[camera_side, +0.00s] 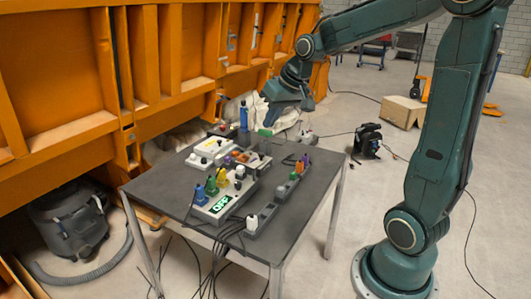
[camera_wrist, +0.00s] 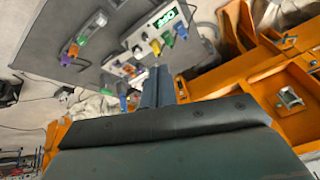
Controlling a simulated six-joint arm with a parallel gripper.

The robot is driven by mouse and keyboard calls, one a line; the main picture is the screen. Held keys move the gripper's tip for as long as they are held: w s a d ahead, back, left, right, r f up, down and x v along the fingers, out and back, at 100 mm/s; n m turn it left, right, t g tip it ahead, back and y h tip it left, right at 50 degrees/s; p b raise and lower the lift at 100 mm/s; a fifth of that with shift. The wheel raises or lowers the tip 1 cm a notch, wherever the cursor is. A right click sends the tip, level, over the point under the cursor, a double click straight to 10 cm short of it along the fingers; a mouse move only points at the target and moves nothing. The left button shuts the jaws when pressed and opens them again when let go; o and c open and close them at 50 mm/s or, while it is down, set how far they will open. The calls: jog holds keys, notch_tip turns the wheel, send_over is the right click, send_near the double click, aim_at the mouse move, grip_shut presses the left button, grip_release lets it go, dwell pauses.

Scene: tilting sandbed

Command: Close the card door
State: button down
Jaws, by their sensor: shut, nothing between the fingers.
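My gripper (camera_side: 271,115) is above the far edge of the dark grey table (camera_side: 152,183) in the side view, pointing down. In the wrist view its fingers (camera_wrist: 157,84) are together with nothing held. A white panel (camera_side: 213,208) with coloured plugs and a green "OFF" display stands near the front left of the table. It also shows in the wrist view (camera_wrist: 150,36). A second white unit (camera_side: 208,150) lies farther back. I cannot make out which part is the card door or whether it is open; the units are small and partly crowded by plugs.
A grey strip (camera_side: 268,208) with coloured plugs lies along the table's right side. A blue bottle-like object (camera_side: 244,117) stands at the back edge. Black cables hang off the front. An orange steel structure (camera_side: 150,55) rises behind the table at left.

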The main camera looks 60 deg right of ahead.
jog(key=w+d+f+m, duration=0.1)
jog(key=d+f, duration=0.3)
jog(key=d, duration=0.4)
jog(key=w+d+f+m, duration=0.1)
jog(key=d+f+m, duration=0.1)
jog(key=d+f, duration=0.3)
jog(key=w+d+f+m+t, duration=0.1)
jog(key=d+f, duration=0.4)
jog(key=d, duration=0.6)
jog(key=shift+d+m, duration=0.3)
jog(key=shift+m, duration=0.3)
jog(key=shift+w+f, duration=0.2)
jog(key=shift+f, duration=0.05)
send_near(258, 160)
jog(key=d+f, duration=0.3)
jog(key=shift+w+a+f, duration=0.25)
jog(key=shift+w+a, duration=0.1)
jog(key=shift+w, duration=0.1)
jog(key=shift+w+d+n+y, duration=0.2)
jog(key=shift+w+n+y, duration=0.2)
jog(key=shift+n, duration=0.3)
jog(key=w+a+n+y, duration=0.1)
jog(key=w+n, duration=0.3)
jog(key=w, duration=0.4)
jog(key=shift+a+n+g+y, duration=0.3)
jog(key=shift+a+n+y, duration=0.1)
jog(key=shift+y, duration=0.4)
